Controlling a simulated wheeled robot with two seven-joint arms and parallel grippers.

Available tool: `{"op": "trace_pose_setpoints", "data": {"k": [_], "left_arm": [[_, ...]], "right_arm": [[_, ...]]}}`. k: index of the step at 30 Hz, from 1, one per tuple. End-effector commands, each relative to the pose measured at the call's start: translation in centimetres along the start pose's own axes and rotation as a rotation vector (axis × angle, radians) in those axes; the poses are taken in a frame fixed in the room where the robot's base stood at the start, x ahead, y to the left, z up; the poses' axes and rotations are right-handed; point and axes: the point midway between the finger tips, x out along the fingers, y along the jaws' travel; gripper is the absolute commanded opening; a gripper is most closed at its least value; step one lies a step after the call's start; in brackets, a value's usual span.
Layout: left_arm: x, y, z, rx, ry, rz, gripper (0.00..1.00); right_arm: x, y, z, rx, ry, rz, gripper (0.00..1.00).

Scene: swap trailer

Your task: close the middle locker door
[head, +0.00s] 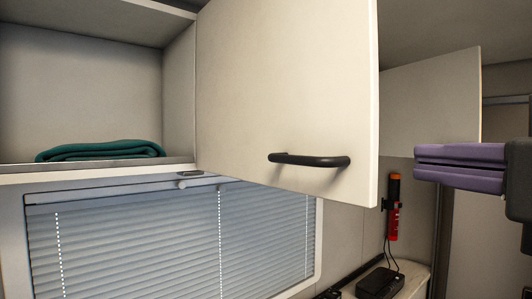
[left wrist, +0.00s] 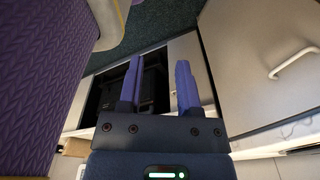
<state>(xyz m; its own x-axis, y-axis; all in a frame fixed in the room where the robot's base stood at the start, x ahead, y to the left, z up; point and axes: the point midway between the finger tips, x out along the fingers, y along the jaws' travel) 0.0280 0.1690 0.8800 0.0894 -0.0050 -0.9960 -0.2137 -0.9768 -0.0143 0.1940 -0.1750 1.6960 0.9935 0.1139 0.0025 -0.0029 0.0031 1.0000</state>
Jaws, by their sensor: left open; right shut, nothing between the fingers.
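A cream locker door (head: 285,85) with a black bar handle (head: 309,160) stands swung open in the middle of the head view. To its left is the open locker compartment (head: 80,85), with a folded green cloth (head: 100,151) on its shelf. My right gripper (head: 418,166) has purple fingers closed together with nothing in them. It is at the right of the head view, to the right of the door's free edge, and appears apart from it. My left gripper (left wrist: 157,85) shows only in the left wrist view, open and empty, low above a floor area.
A window with a grey blind (head: 170,240) lies below the locker. A red flashlight (head: 394,207) hangs on the wall, above a counter with a black device (head: 380,283). A purple patterned seat (left wrist: 40,70) and a cabinet front with a pale handle (left wrist: 293,62) flank my left gripper.

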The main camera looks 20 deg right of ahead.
Motion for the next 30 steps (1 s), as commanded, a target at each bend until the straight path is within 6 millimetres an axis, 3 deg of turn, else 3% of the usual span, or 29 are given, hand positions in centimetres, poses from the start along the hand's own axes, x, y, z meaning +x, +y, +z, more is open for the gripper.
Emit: {"op": "trace_pose_setpoints", "data": {"k": [13, 19, 30], "left_arm": [[-3.7, -0.1, -0.4, -0.001, 0.002, -0.002, 0.44], [-5.1, -0.3, -0.6, -0.001, 0.002, -0.004, 0.44], [-5.6, -0.3, -0.6, -0.001, 0.003, -0.003, 0.44]], "right_arm": [[9.5, 0.4, -0.1, 0.003, 0.003, -0.01, 0.0], [10.3, 0.2, 3.1, 0.007, -0.005, -0.006, 0.0], [10.4, 0.0, 3.8, 0.002, 0.003, -0.001, 0.0]]}}
